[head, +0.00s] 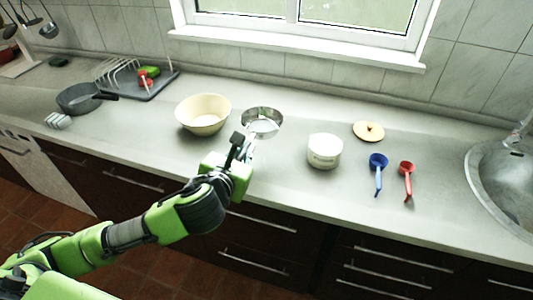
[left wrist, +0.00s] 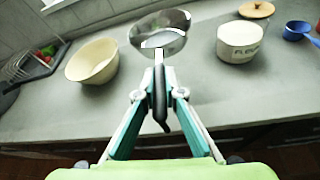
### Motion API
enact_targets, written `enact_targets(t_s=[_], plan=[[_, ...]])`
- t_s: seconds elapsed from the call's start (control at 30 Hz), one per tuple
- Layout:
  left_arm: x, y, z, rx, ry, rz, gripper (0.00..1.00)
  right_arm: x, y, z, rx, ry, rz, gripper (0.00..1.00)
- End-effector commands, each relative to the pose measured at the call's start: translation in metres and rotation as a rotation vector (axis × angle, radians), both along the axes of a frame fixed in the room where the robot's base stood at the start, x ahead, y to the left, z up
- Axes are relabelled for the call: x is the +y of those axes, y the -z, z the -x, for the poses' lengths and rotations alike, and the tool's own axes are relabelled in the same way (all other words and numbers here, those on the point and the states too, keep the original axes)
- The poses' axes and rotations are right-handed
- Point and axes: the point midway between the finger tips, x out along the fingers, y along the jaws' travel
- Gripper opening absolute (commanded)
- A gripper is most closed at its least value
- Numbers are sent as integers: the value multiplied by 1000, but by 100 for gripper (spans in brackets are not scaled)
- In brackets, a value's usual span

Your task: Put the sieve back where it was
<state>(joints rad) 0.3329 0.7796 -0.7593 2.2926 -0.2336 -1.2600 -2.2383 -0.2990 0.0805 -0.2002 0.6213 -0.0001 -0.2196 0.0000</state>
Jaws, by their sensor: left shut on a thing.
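The sieve (head: 262,122) is a round metal bowl with a dark handle. In the head view it is over the counter between the cream bowl and the white pot. In the left wrist view the sieve (left wrist: 160,34) is at the top middle, with its handle pointing back toward me. My left gripper (head: 240,148) is shut on the sieve's handle; its two fingers (left wrist: 158,100) meet around the handle in the wrist view. I cannot tell whether the sieve touches the counter. My right gripper is in neither view.
A cream bowl (head: 203,114) stands left of the sieve. A white pot (head: 325,151), its round lid (head: 369,131), a blue scoop (head: 378,161) and a red scoop (head: 406,168) are to the right. A pan (head: 77,98) and dish rack (head: 130,78) are far left; a sink (head: 500,190) is right.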

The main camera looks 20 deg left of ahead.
Motion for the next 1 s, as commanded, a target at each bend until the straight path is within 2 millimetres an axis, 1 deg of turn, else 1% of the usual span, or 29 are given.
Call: enact_targets(t_s=[0.23, 0.4, 0.5, 0.6, 0.7, 0.93, 0.97, 1.0], plan=[[-2, 19, -51, -2, -4, 2, 0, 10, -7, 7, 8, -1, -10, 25], [-4, 35, -84, -2, -3, 3, 0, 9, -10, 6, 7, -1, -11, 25], [-5, 56, -98, 2, -3, 3, 0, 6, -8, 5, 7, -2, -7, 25], [-6, 70, -111, 0, -2, 3, 0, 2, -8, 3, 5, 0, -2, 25], [-6, 81, -120, -2, -3, 2, 0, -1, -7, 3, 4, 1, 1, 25], [-7, 93, -130, -2, -2, 2, 0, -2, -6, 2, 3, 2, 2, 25], [-7, 96, -132, -1, -1, 3, 0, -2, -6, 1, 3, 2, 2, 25], [-7, 104, -131, 2, -1, 3, 0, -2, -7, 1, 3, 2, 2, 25]])
